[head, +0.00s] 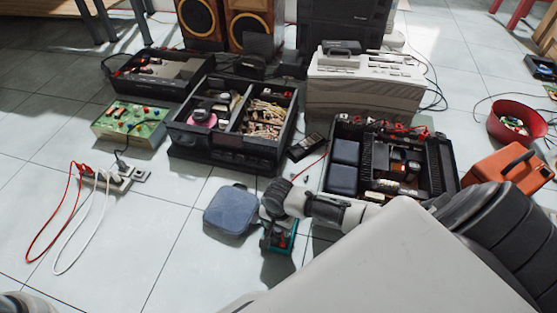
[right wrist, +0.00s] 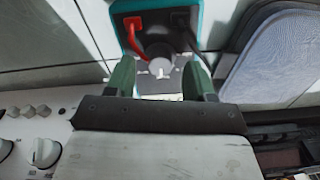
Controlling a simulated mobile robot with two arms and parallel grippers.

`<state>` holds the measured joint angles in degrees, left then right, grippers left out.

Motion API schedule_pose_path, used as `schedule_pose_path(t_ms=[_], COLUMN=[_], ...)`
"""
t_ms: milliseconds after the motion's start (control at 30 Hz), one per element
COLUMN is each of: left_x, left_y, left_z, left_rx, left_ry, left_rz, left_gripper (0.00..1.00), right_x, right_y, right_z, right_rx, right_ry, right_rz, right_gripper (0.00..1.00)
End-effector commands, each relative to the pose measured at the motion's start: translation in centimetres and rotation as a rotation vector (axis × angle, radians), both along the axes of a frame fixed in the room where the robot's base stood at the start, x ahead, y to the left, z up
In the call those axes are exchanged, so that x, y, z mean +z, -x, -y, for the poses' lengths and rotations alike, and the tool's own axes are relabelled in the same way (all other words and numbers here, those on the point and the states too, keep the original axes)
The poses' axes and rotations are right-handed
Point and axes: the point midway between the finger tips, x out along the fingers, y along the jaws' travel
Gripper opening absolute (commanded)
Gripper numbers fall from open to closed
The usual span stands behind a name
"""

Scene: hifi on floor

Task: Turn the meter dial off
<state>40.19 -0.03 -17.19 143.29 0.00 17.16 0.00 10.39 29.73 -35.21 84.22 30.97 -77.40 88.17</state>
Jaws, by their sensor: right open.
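The meter is a teal-edged box with a dark face on the floor. It shows in the head view (head: 288,240), partly covered by my right gripper (head: 272,230), and at the top of the right wrist view (right wrist: 207,14). Its pale round dial (right wrist: 160,67) shows between the two green fingers of my right gripper (right wrist: 159,76). The fingers are open on either side of the dial, with gaps left and right. Depth to the dial is hard to tell. A red and a black lead are plugged into the meter. My left gripper is not in view.
A blue-grey case (head: 231,210) lies close beside the meter. A black box of parts (head: 445,165) and a beige device (head: 365,85) stand behind. A power strip (head: 108,180) with red and white cables lies left. Floor tiles between are clear.

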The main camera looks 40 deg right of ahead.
Motion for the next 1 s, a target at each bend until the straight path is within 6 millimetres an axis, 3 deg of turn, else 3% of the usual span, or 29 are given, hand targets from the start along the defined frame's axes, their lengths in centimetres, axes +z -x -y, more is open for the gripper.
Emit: schedule_pose_path(t_ms=[133, 500, 800, 1000], left_x=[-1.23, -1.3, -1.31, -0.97], left_y=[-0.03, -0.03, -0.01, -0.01], left_z=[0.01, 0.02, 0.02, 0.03], left_rx=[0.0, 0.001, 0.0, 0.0], left_ry=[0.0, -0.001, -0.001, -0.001], left_rz=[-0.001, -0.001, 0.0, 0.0], left_gripper=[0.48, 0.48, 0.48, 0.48], right_x=[-1.4, -1.55, -1.56, -1.45], right_y=[-0.04, -0.03, -0.02, 0.01], right_z=[0.01, 0.02, 0.01, 0.01], right_rx=[0.0, 0.0, 0.0, 0.005], right_ry=[0.0, 0.0, 0.0, 0.0], right_rz=[0.001, 0.001, 0.001, 0.0], right_gripper=[0.54, 0.54, 0.08, 0.04])
